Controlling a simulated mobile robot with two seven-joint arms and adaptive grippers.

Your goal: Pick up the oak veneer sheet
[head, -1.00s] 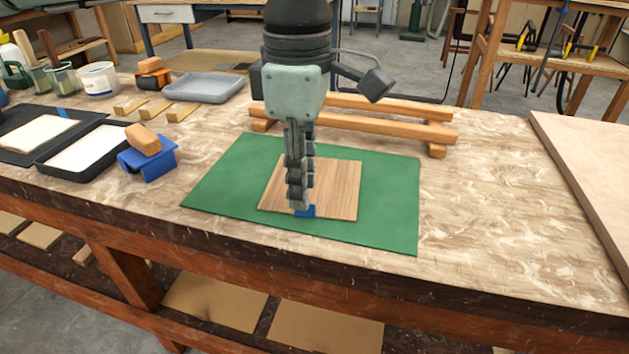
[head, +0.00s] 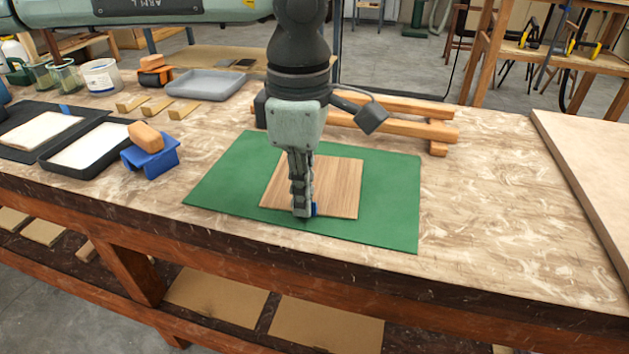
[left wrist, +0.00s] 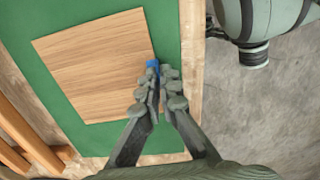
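The oak veneer sheet (head: 338,187), light brown and square, lies flat on a green mat (head: 390,215). It also shows in the left wrist view (left wrist: 95,65). A small blue tab (left wrist: 152,66) sits at the sheet's front edge, partly hidden behind the fingers in the head view. My left gripper (head: 302,212) points down at that edge, its fingertips beside the tab. In the left wrist view its fingers (left wrist: 164,78) are close together with a narrow gap; whether they grip the tab or sheet is unclear. My right gripper is not in view.
Wooden rails (head: 400,125) lie behind the mat. A blue holder with a wooden block (head: 150,155) and black trays (head: 85,150) stand to the left. A grey tray (head: 205,84) is at the back. A pale board (head: 600,165) lies right; bench between is clear.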

